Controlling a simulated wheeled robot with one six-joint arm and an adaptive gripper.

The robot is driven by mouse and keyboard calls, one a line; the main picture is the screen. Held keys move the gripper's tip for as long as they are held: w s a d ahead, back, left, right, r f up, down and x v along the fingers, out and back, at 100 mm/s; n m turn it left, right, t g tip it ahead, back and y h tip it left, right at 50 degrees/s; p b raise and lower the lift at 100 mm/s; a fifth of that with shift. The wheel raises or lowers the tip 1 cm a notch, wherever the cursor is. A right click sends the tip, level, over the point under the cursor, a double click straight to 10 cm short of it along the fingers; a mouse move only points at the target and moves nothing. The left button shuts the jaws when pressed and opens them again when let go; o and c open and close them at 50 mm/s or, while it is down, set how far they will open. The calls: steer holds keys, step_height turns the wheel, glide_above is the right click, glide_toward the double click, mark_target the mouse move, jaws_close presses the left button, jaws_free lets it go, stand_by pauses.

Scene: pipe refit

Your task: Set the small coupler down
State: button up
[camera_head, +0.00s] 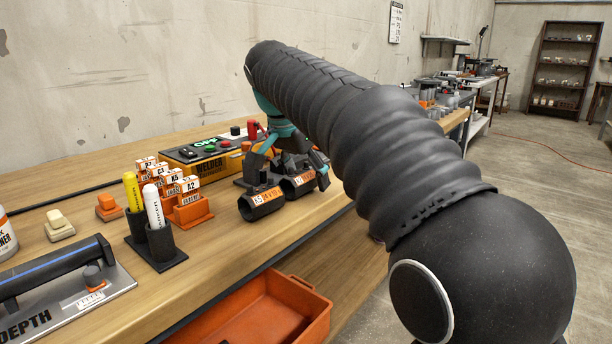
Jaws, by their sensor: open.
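A dark pipe coupler (262,203) with an orange and white label lies on the wooden bench, its open end facing the front left. A second dark coupler (299,185) with a similar label sits just right of it. I cannot tell from this view which one is the small coupler. My gripper (284,162) is at the couplers, pointing down, with its fingers open around or beside them. The sleeve of my arm and the gripper's own links hide part of the couplers and the contact area.
A yellow welder box (207,169) stands behind the couplers. An orange card holder (190,213), a marker holder (161,246) and a depth gauge (75,288) stand left on the bench (225,240). An orange bin (262,312) is below the front edge. Bench between is clear.

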mark_target(291, 169)
steer(key=p+v, duration=0.3)
steer(key=v, duration=0.9)
steer(key=shift+p, duration=0.4)
steer(key=shift+d, duration=0.1)
steer(key=s+d+f+n+t+y, duration=0.15)
steer(key=s+d+f+n, duration=0.45)
steer(key=s+d+f, duration=1)
steer(key=s+d+f+n+y, duration=0.1)
steer(key=s+d+f, duration=0.2)
steer(key=s+f, duration=0.5)
step_height(291, 169, down, 2)
steer(key=shift+s+f+n, duration=0.1)
steer(key=shift+s+n, duration=0.15)
steer(key=shift+n, duration=0.05)
